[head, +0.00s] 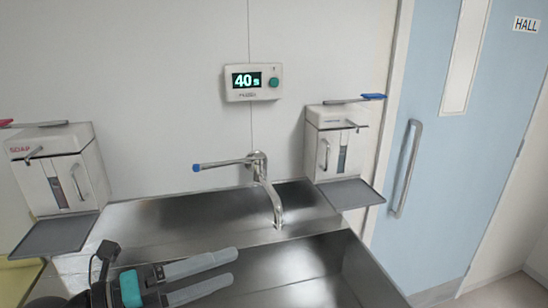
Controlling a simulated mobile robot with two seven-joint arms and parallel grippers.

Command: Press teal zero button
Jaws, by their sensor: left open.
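A white wall timer (253,82) with a dark display reading 40 s hangs above the sink in the head view. Its round teal button (274,83) sits to the right of the display. My left gripper (234,267) is at the bottom left, over the front part of the steel sink. Its two grey fingers point right and are apart, with nothing between them. It is well below the timer and away from it. My right gripper does not show.
A steel sink (330,262) has a tap (262,180) with a blue-tipped lever. A soap dispenser (62,168) with a tray is at left, and another dispenser (338,145) is right of the tap. A blue door (450,150) is at right. The wall around the timer is clear.

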